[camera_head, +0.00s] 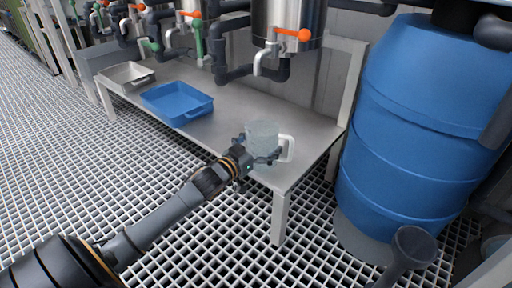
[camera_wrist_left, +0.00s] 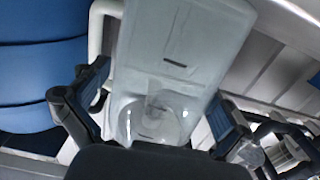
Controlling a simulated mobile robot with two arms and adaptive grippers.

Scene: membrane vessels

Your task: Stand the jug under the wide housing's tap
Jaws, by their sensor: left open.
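The jug (camera_head: 263,134) is translucent with a white handle on its right, and it stands upright near the right front of the steel bench. My left gripper (camera_head: 259,153) is open around the jug's lower part. In the left wrist view the jug (camera_wrist_left: 178,50) lies between the two spread fingers; contact with them cannot be told. The wide housing (camera_head: 289,14) is a steel cylinder above the back of the bench. Its tap (camera_head: 262,62) has an orange lever and a downturned spout, behind the jug in the picture. My right gripper is not in view.
A blue tray (camera_head: 177,101) and a grey metal tray (camera_head: 125,76) sit on the bench (camera_head: 225,112) to the left. A large blue drum (camera_head: 415,125) stands at the bench's right. Dark pipes with other taps run along the back. The bench between jug and tap looks clear.

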